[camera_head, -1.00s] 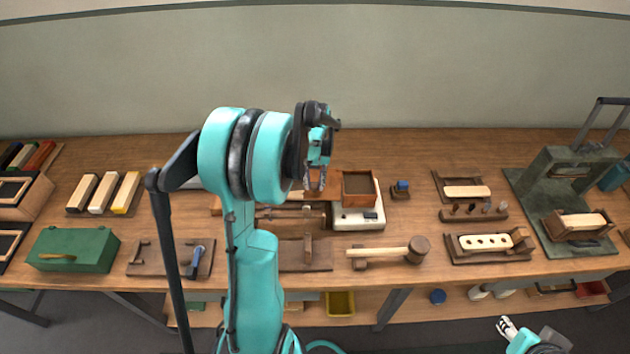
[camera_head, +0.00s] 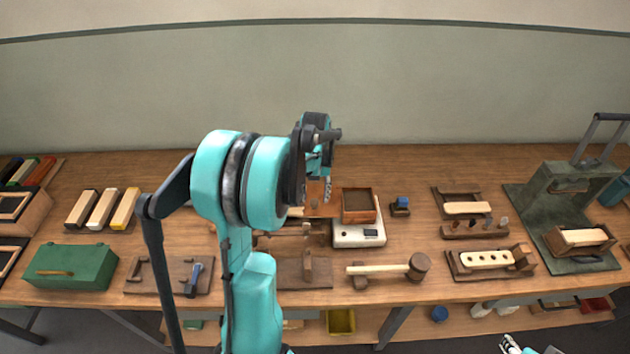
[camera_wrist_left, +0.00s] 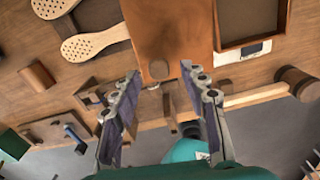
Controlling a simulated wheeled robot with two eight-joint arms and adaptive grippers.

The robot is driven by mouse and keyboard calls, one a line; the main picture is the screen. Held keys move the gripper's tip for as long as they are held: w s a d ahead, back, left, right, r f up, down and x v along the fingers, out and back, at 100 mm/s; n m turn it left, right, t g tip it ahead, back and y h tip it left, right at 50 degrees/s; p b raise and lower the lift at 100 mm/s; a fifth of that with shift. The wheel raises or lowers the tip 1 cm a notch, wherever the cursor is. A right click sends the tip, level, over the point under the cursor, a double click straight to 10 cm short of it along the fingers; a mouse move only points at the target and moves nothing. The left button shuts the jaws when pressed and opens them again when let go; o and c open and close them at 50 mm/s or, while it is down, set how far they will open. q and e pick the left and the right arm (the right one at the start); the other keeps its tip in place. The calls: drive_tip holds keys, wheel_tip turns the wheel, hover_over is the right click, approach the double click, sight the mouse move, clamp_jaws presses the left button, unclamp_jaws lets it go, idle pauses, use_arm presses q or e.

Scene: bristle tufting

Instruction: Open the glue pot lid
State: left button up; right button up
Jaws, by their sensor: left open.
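A copper-coloured, flat-looking piece, which may be the glue pot or its lid, shows in the left wrist view (camera_wrist_left: 165,35). A small round brown knob or disc (camera_wrist_left: 160,71) is at its near edge. In the head view the copper piece (camera_head: 315,207) is partly hidden behind my left arm. My left gripper (camera_wrist_left: 159,72) is open, its two fingers on either side of the knob in the picture; I cannot tell whether they touch it. In the head view the left gripper (camera_head: 328,188) is above the copper piece. My right gripper (camera_head: 509,345) is barely in view at the bottom edge.
A brown open tray on a white scale (camera_head: 358,238) stands just right of the copper piece. A wooden mallet (camera_head: 418,265) lies nearer. Perforated brush blanks (camera_wrist_left: 95,42) lie left in the wrist view. A green box (camera_head: 72,267) is at the left.

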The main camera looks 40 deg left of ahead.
use_arm(q)
wheel_tip(320, 180, up, 10)
idle(0.3)
drive_tip(key=shift+d, duration=0.1)
idle(0.3)
